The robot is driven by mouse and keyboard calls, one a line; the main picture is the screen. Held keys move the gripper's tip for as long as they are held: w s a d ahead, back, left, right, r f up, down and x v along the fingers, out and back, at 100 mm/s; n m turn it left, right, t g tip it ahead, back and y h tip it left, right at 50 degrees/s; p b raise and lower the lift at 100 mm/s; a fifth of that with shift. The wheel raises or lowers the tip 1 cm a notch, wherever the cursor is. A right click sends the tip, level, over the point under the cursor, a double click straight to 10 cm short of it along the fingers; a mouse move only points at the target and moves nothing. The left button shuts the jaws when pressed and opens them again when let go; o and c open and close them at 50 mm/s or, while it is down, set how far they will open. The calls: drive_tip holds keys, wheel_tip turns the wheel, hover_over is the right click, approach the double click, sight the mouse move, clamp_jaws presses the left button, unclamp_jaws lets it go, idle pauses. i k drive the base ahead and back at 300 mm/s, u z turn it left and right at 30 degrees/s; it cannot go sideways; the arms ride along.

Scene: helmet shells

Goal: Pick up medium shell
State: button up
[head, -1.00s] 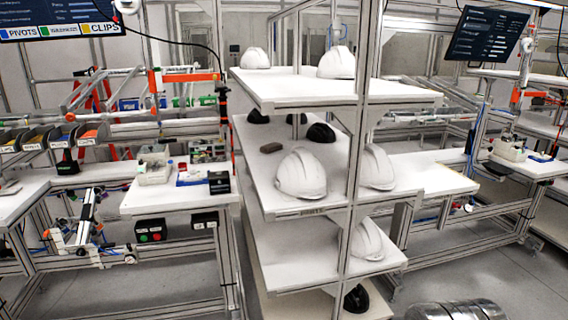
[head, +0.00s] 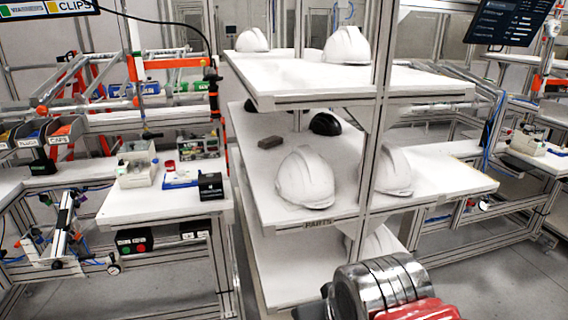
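Several white helmet shells stand on a white shelf rack. On the middle shelf (head: 262,200), one white shell (head: 305,178) sits at the front and another white shell (head: 392,172) sits to its right, partly behind a rack post. On the top shelf (head: 290,75) are a white shell (head: 347,46) and one farther left (head: 253,40). I cannot tell which is the medium one. A metal part of my arm shows at the bottom right; my gripper's fingers are not visible.
A black shell (head: 325,124) and a grey-brown block (head: 271,143) lie farther back on the middle shelf. Rack posts (head: 378,110) stand in front of the shells. A workbench (head: 150,205) with small boxes is at the left. Another bench stands at the right.

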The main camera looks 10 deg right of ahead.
sight(304, 178)
drive_tip(key=u, duration=0.25)
drive_tip(key=i, duration=0.85)
drive_tip(key=u, duration=0.3)
